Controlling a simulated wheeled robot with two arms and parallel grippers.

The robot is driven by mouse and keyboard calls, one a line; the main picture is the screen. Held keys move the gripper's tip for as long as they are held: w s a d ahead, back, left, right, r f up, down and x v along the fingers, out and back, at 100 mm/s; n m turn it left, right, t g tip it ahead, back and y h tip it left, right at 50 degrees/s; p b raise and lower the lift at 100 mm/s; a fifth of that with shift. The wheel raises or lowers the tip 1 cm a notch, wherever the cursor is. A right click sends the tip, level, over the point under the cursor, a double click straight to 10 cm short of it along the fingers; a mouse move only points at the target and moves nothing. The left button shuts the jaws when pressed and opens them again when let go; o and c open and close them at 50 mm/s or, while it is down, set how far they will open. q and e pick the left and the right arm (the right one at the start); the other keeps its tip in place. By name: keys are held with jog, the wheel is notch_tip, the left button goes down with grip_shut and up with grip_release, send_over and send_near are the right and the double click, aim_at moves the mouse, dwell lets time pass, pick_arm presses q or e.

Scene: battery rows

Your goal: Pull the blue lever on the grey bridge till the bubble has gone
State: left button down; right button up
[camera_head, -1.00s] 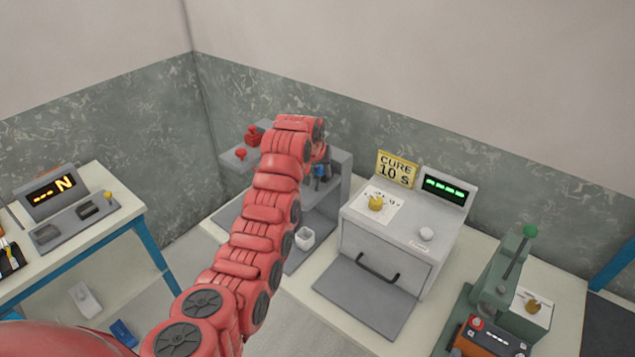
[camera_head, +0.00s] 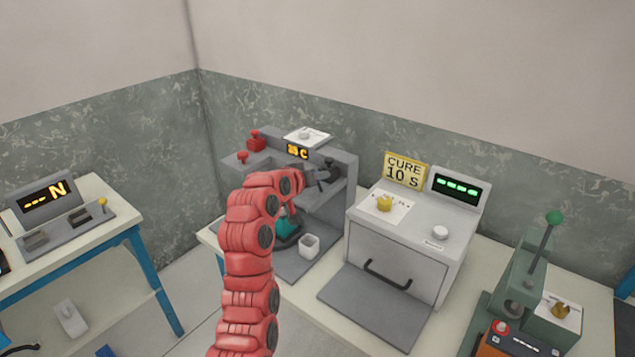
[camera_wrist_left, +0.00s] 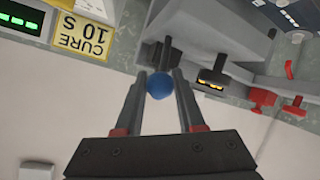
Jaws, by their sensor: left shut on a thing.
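The grey bridge (camera_head: 347,166) stands at the back of the middle bench, with a small display of orange signs (camera_head: 297,152) on its front. My left arm comes up before it, and my left gripper (camera_head: 318,177) is at the bridge's right part. In the left wrist view, the left gripper (camera_wrist_left: 172,85) is shut on the blue lever's round knob (camera_wrist_left: 159,86), which sits between the fingers. The lever's stem is mostly hidden. A teal thing (camera_head: 287,228) under the bridge is partly covered by my arm. I cannot make out a bubble. My right gripper is not in view.
A white cup (camera_head: 309,245) stands on the bridge's base. To the right are a grey oven box (camera_head: 397,247) with a "CURE 10 S" sign (camera_head: 404,171) and a green-levered press (camera_head: 535,265). Red knobs (camera_head: 257,142) sit on the bridge's left part.

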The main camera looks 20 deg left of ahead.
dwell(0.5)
pick_arm(q)
jog(key=c, duration=0.5)
grip_release()
jog(key=p+v, duration=0.3)
jog(key=v, duration=1.4)
jog(key=shift+s+a+f, duration=0.1)
jog(key=shift+s+a, duration=0.1)
jog(key=shift+s, duration=0.05)
